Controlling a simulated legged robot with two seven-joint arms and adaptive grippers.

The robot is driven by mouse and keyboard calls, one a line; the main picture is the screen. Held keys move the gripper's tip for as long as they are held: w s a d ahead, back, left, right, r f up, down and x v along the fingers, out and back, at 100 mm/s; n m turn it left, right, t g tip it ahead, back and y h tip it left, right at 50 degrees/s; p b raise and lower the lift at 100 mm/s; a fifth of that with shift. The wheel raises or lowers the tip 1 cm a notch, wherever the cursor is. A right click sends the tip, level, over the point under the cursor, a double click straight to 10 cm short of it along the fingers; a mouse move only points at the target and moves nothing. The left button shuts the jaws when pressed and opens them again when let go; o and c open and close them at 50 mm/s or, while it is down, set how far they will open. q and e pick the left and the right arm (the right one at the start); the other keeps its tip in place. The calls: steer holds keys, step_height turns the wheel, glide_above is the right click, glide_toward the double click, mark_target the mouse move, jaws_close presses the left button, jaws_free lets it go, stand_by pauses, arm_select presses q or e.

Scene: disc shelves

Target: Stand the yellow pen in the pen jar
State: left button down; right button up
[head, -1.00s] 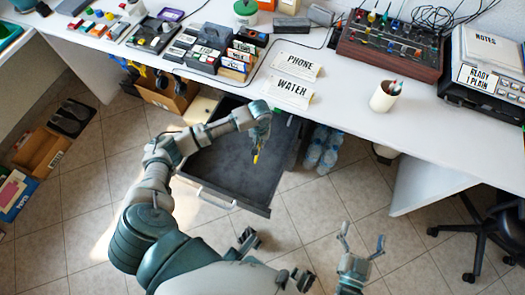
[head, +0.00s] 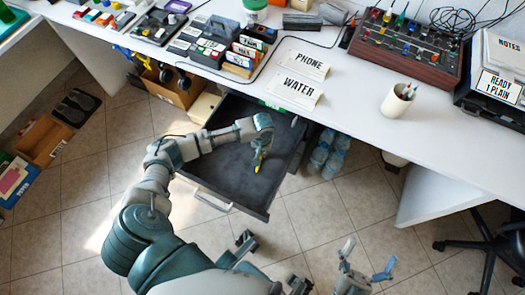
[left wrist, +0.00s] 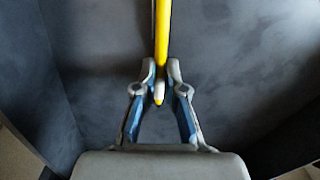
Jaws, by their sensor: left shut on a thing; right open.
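The yellow pen (head: 257,159) is held in my left gripper (head: 262,146), over the open dark drawer. In the left wrist view the yellow pen (left wrist: 162,45) runs between the two fingertips of my left gripper (left wrist: 161,75), with its pale end towards the palm. I cannot tell whether the pen touches the drawer floor. The white pen jar (head: 396,101) stands upright on the desk at the right, with several pens in it. My right gripper (head: 367,262) is open and empty, low in the head view above the floor, well below the jar.
The open drawer (head: 222,181) sticks out under the white desk (head: 360,135). A mixer-like console (head: 405,46) lies behind the jar. Bottles (head: 327,155) stand beneath the desk.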

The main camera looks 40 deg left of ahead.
arm_select(q)
steer(key=shift+f, duration=0.1)
arm_select(e)
steer(key=shift+w, duration=0.1)
arm_select(q)
steer(key=c, duration=1.2)
jaws_free()
steer(key=shift+a+f, duration=0.1)
steer(key=shift+c, duration=0.2)
arm_select(e)
steer(key=shift+a+f, duration=0.1)
steer(key=shift+f, duration=0.05)
arm_select(q)
steer(key=shift+r, duration=0.3)
step_height(320, 180, up, 6)
steer(key=p, duration=0.2)
steer(key=shift+w+f+p, duration=0.1)
steer(key=shift+f+p, duration=0.1)
steer(key=shift+p, duration=0.15)
step_height(320, 180, up, 6)
steer(key=p, duration=0.2)
steer(key=shift+p, duration=0.3)
arm_select(e)
step_height(320, 180, down, 12)
steer(key=d+g+h, duration=0.1)
steer(key=g+h, duration=0.1)
steer(key=g, duration=0.8)
steer(key=shift+w+d+n, duration=0.15)
steer(key=shift+w+n, duration=0.1)
steer(key=shift+n, duration=0.15)
